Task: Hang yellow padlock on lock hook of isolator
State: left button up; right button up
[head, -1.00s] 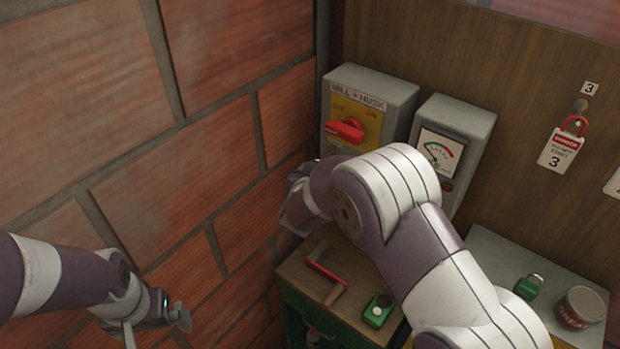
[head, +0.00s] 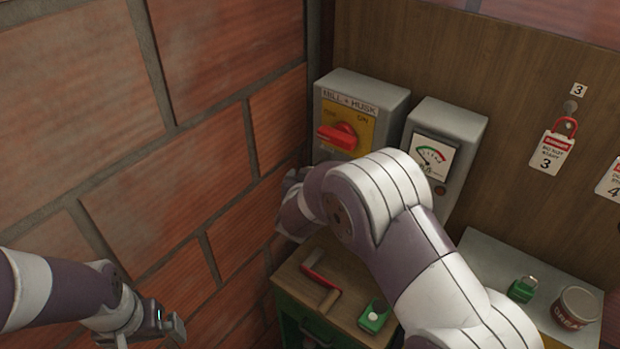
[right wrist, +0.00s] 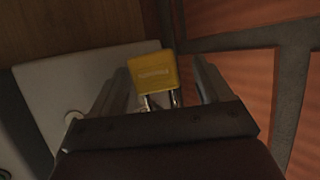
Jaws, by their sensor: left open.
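The isolator (head: 357,105) is a grey box marked MILL + HUSK on the wooden board, with a yellow plate and a red handle (head: 337,136). Its lock hook cannot be made out. The yellow padlock (right wrist: 153,71) shows in the right wrist view between my right gripper's two fingers (right wrist: 160,92), its shackle legs towards the palm. A gap shows at its right side; whether the fingers grip it is unclear. In the head view my right arm hides the padlock and gripper, below the isolator. My left gripper (head: 176,329) is open and empty at the lower left, away from the isolator.
A grey meter box (head: 443,150) stands right of the isolator. Red tagged padlocks (head: 566,127) hang further right. A red-handled tool (head: 321,276), a green-and-white item (head: 374,316), a green padlock (head: 522,289) and a tin (head: 576,307) lie below. A brick wall (head: 225,75) closes the left.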

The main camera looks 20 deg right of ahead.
jog(key=shift+s+a+r, duration=0.1)
jog(key=shift+s+a, duration=0.05)
jog(key=shift+s, duration=0.1)
jog(key=b+v, duration=0.2)
jog(key=v, duration=0.9)
jog(key=s+a+f+n+g+y+b, duration=0.2)
jog(key=s+a+f+n+g+y, duration=0.2)
jog(key=s+a+f+y, duration=0.35)
jog(key=s+d+f+g+h+b, duration=0.2)
jog(key=s+d+f+g+b, duration=0.3)
jog(key=d, duration=0.7)
jog(key=shift+s+d+f+n+g, duration=0.25)
jog(key=shift+s+f+g, duration=0.75)
jog(key=shift+s+f, duration=1.3)
